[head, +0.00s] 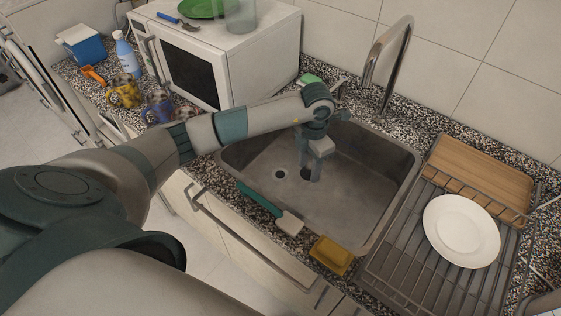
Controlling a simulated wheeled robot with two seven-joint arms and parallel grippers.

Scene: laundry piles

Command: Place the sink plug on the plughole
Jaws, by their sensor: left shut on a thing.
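The steel sink (352,190) is set in the speckled counter. The plughole (280,173) shows as a small dark round hole in the left part of its floor. My left gripper (311,176) reaches down into the sink, pointing downward, just to the right of the plughole. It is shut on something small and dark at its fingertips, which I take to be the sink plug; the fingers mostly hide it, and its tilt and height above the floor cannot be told. My right gripper is not in view.
The tall tap (387,60) stands behind the sink. A rack with a white plate (461,231) and a wooden board (480,180) is at right. A green-handled brush (262,202) and yellow sponge (331,255) lie at the front edge. A microwave (215,55) stands left.

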